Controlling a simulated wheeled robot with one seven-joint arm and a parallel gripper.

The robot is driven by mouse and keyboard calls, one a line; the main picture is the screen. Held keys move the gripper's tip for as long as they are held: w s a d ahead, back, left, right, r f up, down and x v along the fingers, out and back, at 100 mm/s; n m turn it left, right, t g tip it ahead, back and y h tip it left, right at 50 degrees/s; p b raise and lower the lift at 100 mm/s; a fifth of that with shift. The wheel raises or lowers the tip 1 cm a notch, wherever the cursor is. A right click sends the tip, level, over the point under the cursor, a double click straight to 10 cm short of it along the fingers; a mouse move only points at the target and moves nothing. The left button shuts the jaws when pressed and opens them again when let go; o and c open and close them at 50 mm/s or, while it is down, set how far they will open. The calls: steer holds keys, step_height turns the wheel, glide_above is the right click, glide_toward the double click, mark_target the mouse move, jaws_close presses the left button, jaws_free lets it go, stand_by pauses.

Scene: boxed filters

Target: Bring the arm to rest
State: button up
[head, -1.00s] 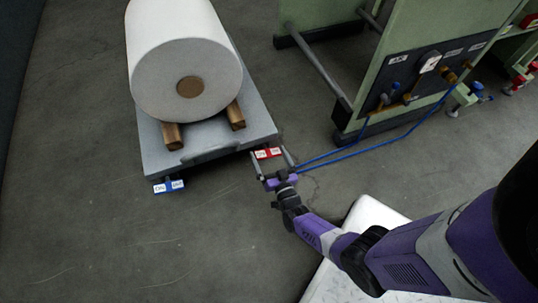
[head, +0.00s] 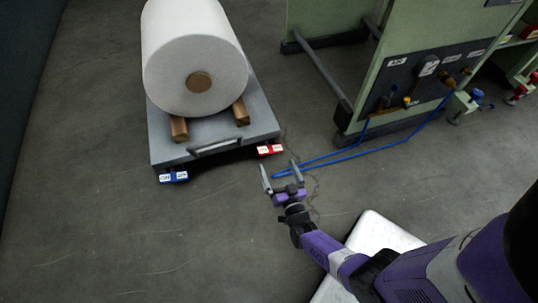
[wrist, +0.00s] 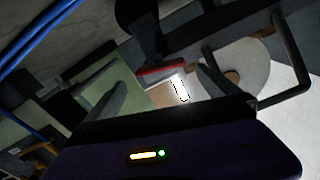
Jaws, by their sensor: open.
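My gripper (head: 280,169) is open and empty, low over the floor in front of the cart's right corner. Its two fingers point toward the red pedal (head: 270,150), with a small gap between in the head view. In the wrist view the spread fingers of my gripper (wrist: 163,86) frame a bright white label by the red pedal (wrist: 160,70). My purple arm (head: 325,250) reaches out from the lower right, bent low and forward.
A grey cart (head: 160,140) carries a big white roll (head: 195,50) on wooden blocks. A blue pedal (head: 173,176) is at its left corner. Blue hoses (head: 340,157) run from a green machine (head: 410,50) close to my gripper. The floor at left is clear.

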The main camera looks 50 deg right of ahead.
steer(key=a+r+n+t+y, duration=0.1)
steer(key=a+r+n+y, duration=0.2)
steer(key=a+r, duration=0.45)
steer(key=s+a+r+n+y+p, duration=0.15)
steer(key=s+a+r, duration=0.25)
steer(key=s+r, duration=0.5)
steer(key=s+a+r+n+g+y+p, duration=0.1)
steer(key=s+a+r+n+y, duration=0.2)
steer(key=s+a+r, duration=0.5)
steer(key=s+a+r+n+y+p, duration=0.1)
steer(key=s+r+n+y, duration=0.15)
steer(key=s+r, duration=0.65)
steer(key=w+r+p, duration=0.1)
steer(key=r+p, duration=1.8)
steer(key=r, duration=0.1)
steer(key=w+r+p, duration=0.2)
steer(key=r+p, duration=1.7)
steer(key=r, duration=0.1)
steer(key=shift+w+r, duration=0.25)
steer(key=shift+r, duration=0.05)
